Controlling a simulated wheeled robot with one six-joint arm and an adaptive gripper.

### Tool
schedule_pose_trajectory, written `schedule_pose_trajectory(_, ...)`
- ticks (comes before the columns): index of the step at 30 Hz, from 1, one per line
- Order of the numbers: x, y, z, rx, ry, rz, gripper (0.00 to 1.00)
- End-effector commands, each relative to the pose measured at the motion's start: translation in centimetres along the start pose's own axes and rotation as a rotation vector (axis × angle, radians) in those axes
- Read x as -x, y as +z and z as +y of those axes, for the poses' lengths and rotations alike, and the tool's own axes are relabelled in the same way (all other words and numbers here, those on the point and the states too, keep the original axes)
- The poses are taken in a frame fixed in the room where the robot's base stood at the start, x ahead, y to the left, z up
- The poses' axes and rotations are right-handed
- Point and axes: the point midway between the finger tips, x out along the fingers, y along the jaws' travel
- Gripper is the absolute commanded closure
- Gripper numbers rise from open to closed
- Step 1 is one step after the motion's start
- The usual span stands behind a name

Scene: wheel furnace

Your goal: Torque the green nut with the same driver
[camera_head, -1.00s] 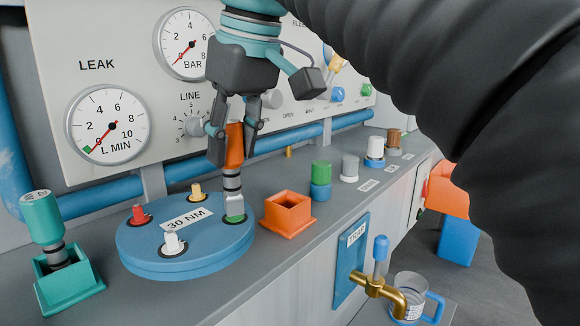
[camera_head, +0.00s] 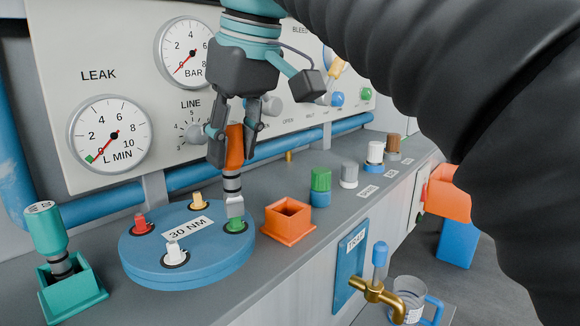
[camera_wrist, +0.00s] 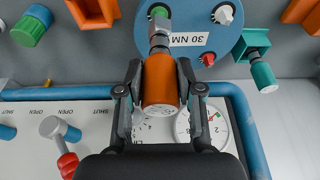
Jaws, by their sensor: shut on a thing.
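My gripper (camera_head: 234,140) is shut on the orange driver (camera_head: 235,155), which hangs upright with its grey socket down. The green nut (camera_head: 236,225) sits at the right of the round blue wheel (camera_head: 188,276), which is labelled 30 NM. In the wrist view the driver (camera_wrist: 161,82) is between both fingers, and the green nut (camera_wrist: 158,11) shows beyond the socket.
An empty orange holder (camera_head: 289,222) stands right of the wheel. A teal driver (camera_head: 46,229) stands in a teal holder (camera_head: 72,288) at left. Several capped pieces, including a green and blue one (camera_head: 320,187), line the bench. A blue pipe (camera_head: 275,150) and gauge panel stand behind.

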Motion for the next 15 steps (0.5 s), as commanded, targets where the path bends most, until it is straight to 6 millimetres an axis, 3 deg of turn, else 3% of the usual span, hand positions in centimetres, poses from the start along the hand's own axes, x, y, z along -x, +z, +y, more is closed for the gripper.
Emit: schedule_pose_trajectory(15,2.6,-0.8,0.0,0.000,0.000,0.000,1.00)
